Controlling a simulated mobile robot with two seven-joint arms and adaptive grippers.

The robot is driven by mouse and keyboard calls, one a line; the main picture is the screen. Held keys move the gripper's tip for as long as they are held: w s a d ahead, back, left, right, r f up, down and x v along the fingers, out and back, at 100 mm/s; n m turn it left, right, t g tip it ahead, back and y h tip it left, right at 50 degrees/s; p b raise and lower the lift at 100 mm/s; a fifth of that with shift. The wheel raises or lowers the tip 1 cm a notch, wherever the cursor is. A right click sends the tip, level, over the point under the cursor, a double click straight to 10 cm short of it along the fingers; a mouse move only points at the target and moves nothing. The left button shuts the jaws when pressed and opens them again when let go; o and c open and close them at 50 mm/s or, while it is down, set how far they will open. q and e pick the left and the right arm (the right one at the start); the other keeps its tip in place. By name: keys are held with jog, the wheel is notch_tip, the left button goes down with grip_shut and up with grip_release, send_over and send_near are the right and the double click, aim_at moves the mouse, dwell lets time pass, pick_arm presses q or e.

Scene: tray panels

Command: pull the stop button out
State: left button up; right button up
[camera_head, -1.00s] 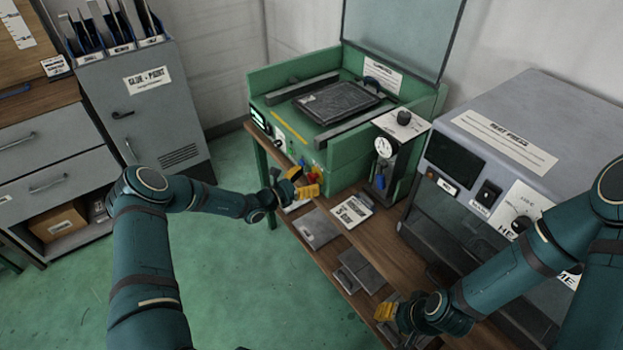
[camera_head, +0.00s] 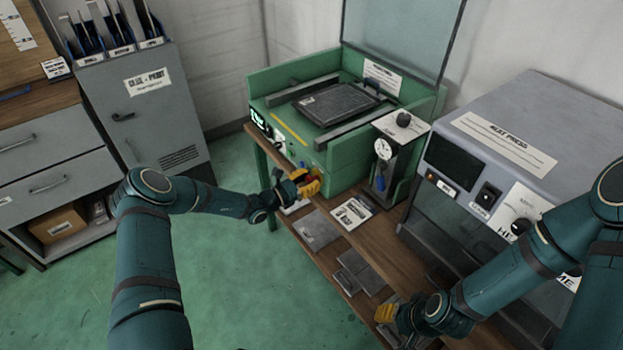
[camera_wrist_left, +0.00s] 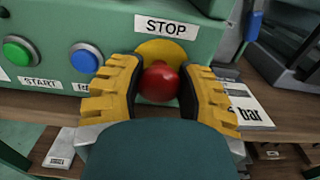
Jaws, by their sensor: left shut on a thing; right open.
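The red stop button (camera_wrist_left: 160,82) sits on a yellow disc (camera_wrist_left: 163,50) under a STOP label (camera_wrist_left: 166,27) on the front of the green machine (camera_head: 330,155). My left gripper (camera_wrist_left: 157,88) is shut on the red button, with one yellow-and-black finger on each side of it in the left wrist view. In the head view the left gripper (camera_head: 307,182) is at the machine's front face and mostly hides the button. My right gripper (camera_head: 385,312) is open and empty, low over the bench at the right, away from the machine.
A green button (camera_wrist_left: 18,50) labelled START and a blue button (camera_wrist_left: 86,58) are left of the stop button. A gauge stand (camera_head: 384,150) and a grey heat press (camera_head: 500,150) stand to the right. Flat plates (camera_head: 316,230) and a paper card (camera_head: 352,213) lie on the wooden bench.

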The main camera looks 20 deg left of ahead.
pick_arm(q)
jog(key=shift+s+a, duration=0.25)
jog(key=shift+s, duration=0.05)
jog(key=shift+f, duration=0.1)
jog(key=o, duration=1.2)
jog(key=v, duration=1.2)
